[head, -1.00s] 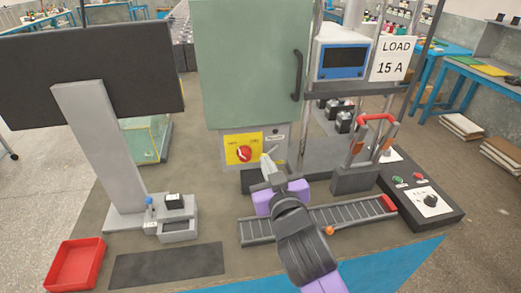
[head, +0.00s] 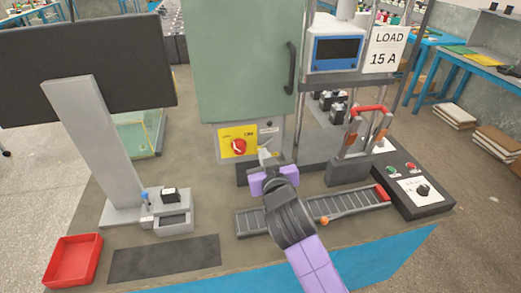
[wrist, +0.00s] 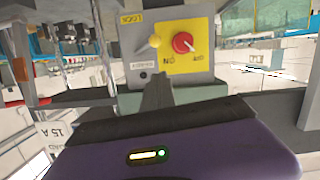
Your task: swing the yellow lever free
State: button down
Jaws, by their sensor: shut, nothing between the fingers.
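The yellow lever shows as a round yellow knob (wrist: 155,41) in the wrist view, on the grey part of the switch panel beside the red rotary knob (wrist: 184,43). In the head view only a small yellow bit (head: 275,154) shows beside my gripper's tip. My gripper (head: 265,153) is in front of the panel's lower right part, its fingers together with nothing between them. In the wrist view the fingers (wrist: 157,88) point at the panel just below the yellow knob. I cannot tell whether they touch it.
The green cabinet (head: 245,60) stands above the switch panel. A ribbed rail (head: 345,205) lies below my arm, and a red-handled switch (head: 368,110) stands to the right. A control box (head: 420,190) is at far right. A red tray (head: 73,280) sits at front left.

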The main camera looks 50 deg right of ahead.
aim_at(265, 145)
jog(key=w+d+f, duration=0.4)
jog(key=w, duration=0.1)
jog(key=shift+w+d+f+p, duration=0.15)
jog(key=shift+w+f+p, duration=0.1)
jog(key=shift+p, duration=0.2)
jog(key=shift+f+n+b, duration=0.25)
jog(key=shift+n+b, duration=0.15)
jog(key=shift+n, duration=0.1)
jog(key=f+n+h+b, duration=0.1)
jog(key=n, duration=0.2)
jog(key=d+f+n+h+b, duration=0.1)
jog(key=f+n+b, duration=0.1)
jog(key=n, duration=0.1)
jog(key=s+f+n+b, duration=0.1)
jog(key=n+b, duration=0.1)
jog(key=n, duration=0.1)
jog(key=shift+d+f+g+h, duration=0.15)
jog(key=shift+d+g+h, duration=0.15)
jog(key=shift+d+h, duration=0.1)
jog(key=shift+a, duration=0.1)
